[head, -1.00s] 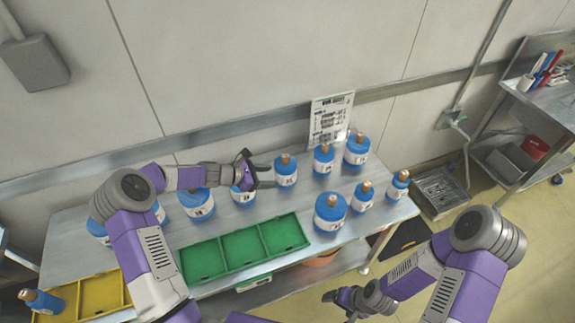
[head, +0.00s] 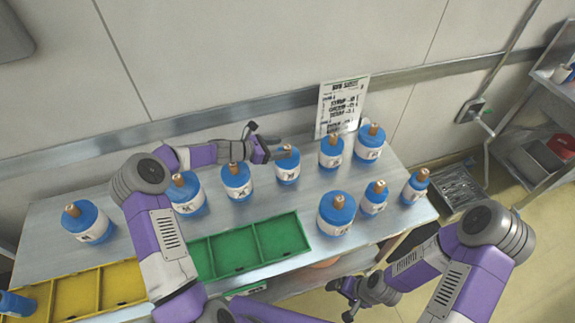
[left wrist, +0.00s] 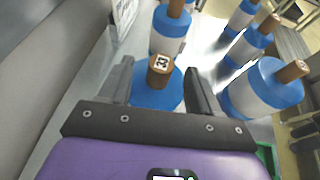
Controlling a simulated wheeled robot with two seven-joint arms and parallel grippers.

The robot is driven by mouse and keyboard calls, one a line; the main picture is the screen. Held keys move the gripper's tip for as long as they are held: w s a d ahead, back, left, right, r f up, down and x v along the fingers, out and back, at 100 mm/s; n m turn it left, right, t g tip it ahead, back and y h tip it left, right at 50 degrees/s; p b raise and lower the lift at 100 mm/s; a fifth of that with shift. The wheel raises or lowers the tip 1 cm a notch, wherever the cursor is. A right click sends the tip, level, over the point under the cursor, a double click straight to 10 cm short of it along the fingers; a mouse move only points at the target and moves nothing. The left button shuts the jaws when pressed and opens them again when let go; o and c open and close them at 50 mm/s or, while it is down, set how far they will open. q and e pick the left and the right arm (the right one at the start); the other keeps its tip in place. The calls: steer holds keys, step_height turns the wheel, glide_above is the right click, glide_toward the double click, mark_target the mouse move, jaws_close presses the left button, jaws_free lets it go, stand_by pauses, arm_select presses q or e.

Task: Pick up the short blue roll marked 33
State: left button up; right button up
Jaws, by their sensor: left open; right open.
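The short blue roll marked 33 (head: 288,170) stands upright on the steel table, with a white band and a brown core sticking up. In the left wrist view its core top (left wrist: 160,67) shows the 33 label, and its blue body (left wrist: 158,95) lies below. My left gripper (head: 276,148) is open at this roll's upper part. In the left wrist view its two fingers (left wrist: 160,72) appear on either side of the core; I cannot tell whether they touch. My right gripper (head: 344,290) is open and empty in front of the table, low at the right.
Several other blue rolls stand close by, including one to the left (head: 237,182) and one to the right (head: 331,151). A green tray (head: 240,262) and a yellow tray (head: 75,300) lie along the front. A printed sign (head: 340,103) stands behind the rolls.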

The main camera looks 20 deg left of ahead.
mark_target(288, 147)
arm_select(q)
steer(key=x, duration=0.4)
steer(key=shift+s+f, duration=0.1)
steer(key=shift+f, duration=0.05)
jaws_close()
stand_by(1.0)
stand_by(0.4)
